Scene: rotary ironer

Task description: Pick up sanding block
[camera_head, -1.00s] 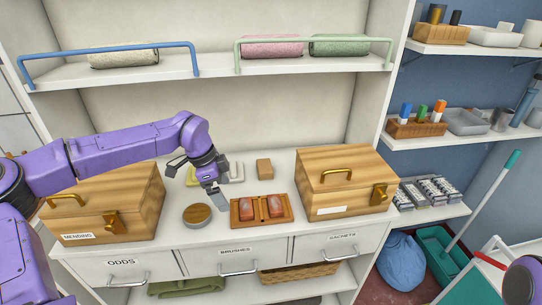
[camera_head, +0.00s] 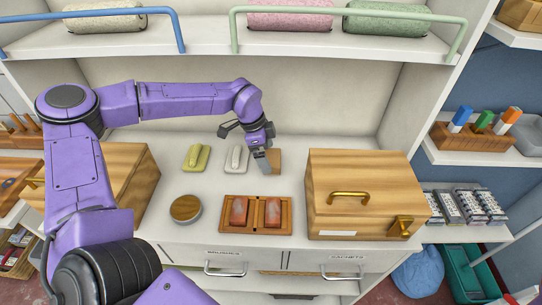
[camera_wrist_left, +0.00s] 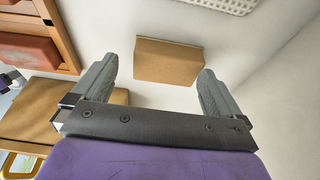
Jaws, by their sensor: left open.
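The sanding block appears to be the small plain tan block (camera_head: 274,160) on the white counter near the back wall. My left gripper (camera_head: 246,146) is just above and in front of it in the head view, and one finger hides part of the block. In the left wrist view the tan block (camera_wrist_left: 168,62) shows between and beyond the two spread grey fingers, with visible gaps on both sides. The left gripper is open and empty. My right gripper is in neither current view.
A white brush-like item (camera_head: 237,158) and a yellow one (camera_head: 197,157) lie left of the block. A wooden tray (camera_head: 256,221) with two reddish bars sits in front. A round tin (camera_head: 186,208) is left of it. A wooden box (camera_head: 365,190) stands close on the right.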

